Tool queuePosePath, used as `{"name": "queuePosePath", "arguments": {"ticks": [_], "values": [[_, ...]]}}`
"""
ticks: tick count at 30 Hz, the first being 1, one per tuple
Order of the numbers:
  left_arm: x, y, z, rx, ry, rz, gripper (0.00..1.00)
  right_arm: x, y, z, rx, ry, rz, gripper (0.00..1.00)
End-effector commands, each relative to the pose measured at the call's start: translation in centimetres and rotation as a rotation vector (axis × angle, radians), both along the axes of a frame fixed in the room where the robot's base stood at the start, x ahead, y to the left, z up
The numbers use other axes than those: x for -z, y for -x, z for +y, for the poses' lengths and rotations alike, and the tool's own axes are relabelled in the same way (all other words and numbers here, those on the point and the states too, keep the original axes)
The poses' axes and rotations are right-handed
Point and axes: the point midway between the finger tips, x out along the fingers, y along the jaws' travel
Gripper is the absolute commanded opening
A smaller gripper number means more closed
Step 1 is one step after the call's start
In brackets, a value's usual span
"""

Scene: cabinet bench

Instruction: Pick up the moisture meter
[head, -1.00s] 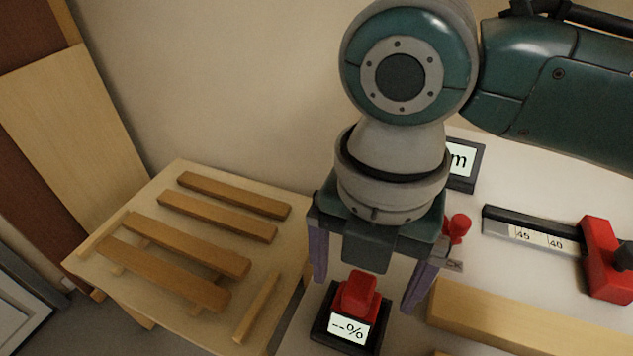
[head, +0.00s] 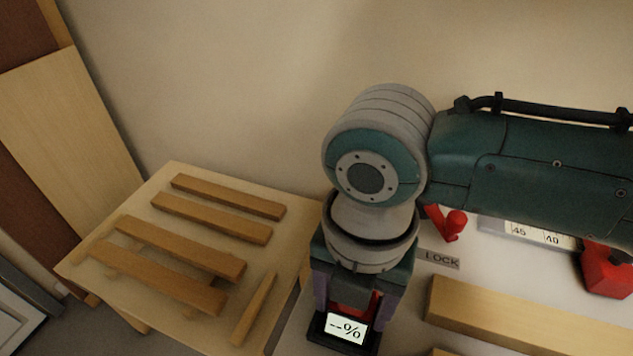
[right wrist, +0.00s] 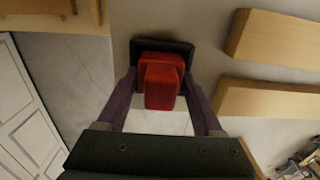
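The moisture meter has a red body on a black base with a lit screen reading "--%". In the head view its screen (head: 346,328) shows at the bottom, and my right gripper hides most of the red body. The right wrist view shows the red body (right wrist: 162,80) between the two fingers. My right gripper (head: 350,308) points down over the meter, with one purple finger on each side of the red body. In the right wrist view the fingers (right wrist: 160,85) look spread, with narrow gaps beside the red part; contact at the tips is unclear. My left gripper is not in view.
A pale wooden beam (head: 520,315) lies right of the meter. A red lever (head: 450,222) with a LOCK label and a scale with a red clamp (head: 607,270) are behind it.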

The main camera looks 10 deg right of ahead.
Motion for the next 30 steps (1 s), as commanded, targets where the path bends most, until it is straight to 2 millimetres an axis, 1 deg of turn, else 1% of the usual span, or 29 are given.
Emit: {"name": "queuePosePath", "arguments": {"ticks": [1, 2, 17, 18, 26, 30], "values": [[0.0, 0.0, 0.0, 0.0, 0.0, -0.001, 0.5, 0.0, 0.0, 0.0, 0.0, 0.0, 0.0, 0.61], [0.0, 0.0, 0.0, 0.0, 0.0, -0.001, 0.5, 0.0, 0.0, 0.0, 0.0, 0.0, 0.0, 0.58], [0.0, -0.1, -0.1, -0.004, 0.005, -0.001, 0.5, 0.0, 0.0, 0.0, 0.0, 0.0, 0.0, 0.02], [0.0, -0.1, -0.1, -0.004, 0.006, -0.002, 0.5, 0.0, 0.0, 0.0, 0.0, 0.0, 0.0, 0.0], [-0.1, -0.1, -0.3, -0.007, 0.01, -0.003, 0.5, -0.2, 0.0, 0.0, 0.0, -0.001, -0.001, 0.0], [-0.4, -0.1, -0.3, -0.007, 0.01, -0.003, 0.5, -1.1, -0.1, 0.0, 0.0, -0.001, -0.002, 0.0]]}}
